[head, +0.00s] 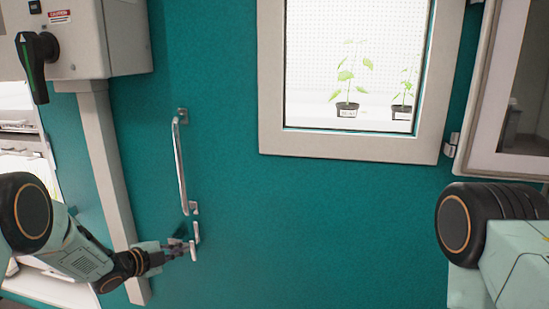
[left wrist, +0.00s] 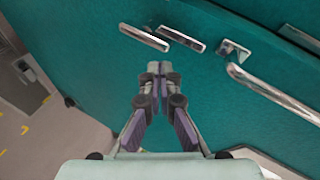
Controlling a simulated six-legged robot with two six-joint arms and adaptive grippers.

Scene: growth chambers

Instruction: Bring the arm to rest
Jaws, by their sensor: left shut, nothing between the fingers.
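My left gripper (head: 188,248) reaches in from the lower left of the head view, in front of the teal door (head: 330,220). In the left wrist view its two fingers (left wrist: 158,70) are together with nothing between them. Two short metal bars (left wrist: 182,39) show just beyond the fingertips, apart from them in that view. In the head view the short bars (head: 196,232) sit below the long pull handle (head: 181,165), close to the gripper; whether it touches them cannot be told there. My right arm (head: 495,230) shows at the right edge, but its gripper is out of the picture.
A window (head: 352,125) in the door shows potted plants (head: 347,108) inside. A grey box with a black rotary switch (head: 37,62) and a vertical conduit (head: 107,170) stand at the left. Another framed window (head: 515,90) is at the right.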

